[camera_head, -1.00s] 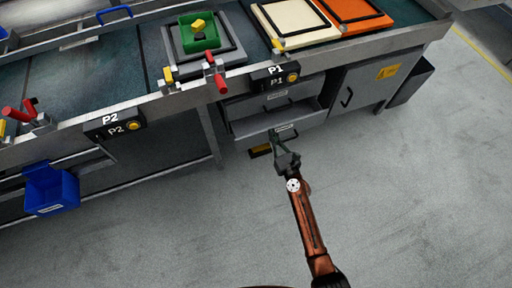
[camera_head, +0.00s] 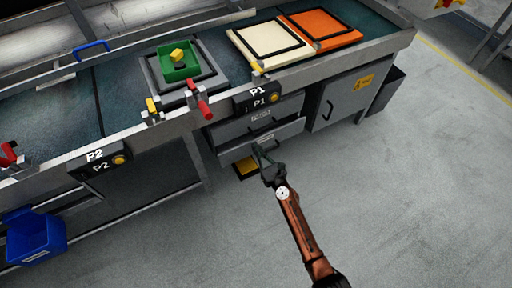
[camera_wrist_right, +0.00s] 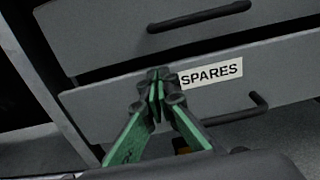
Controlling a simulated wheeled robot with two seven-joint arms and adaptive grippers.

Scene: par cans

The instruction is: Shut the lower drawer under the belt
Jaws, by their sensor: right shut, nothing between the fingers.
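The lower drawer (camera_head: 236,153) is in the grey cabinet under the belt, below the upper drawer (camera_head: 235,130). In the right wrist view the lower drawer's front (camera_wrist_right: 285,66) carries a SPARES label (camera_wrist_right: 211,74) and a dark bar handle (camera_wrist_right: 240,112). A narrow dark gap runs between the two drawer fronts; I cannot tell whether the lower one is fully flush. My right gripper (camera_head: 258,150) is shut and empty. Its fingertips (camera_wrist_right: 158,82) are at the lower drawer's front, just left of the label; exact contact is unclear. My left gripper is not in view.
A cabinet door (camera_head: 341,101) with a yellow sticker is right of the drawers. A yellow object (camera_head: 245,168) lies low beneath them. A blue bin (camera_head: 35,238) hangs at left. A green tray (camera_head: 180,62) sits on the belt. The floor at right is clear.

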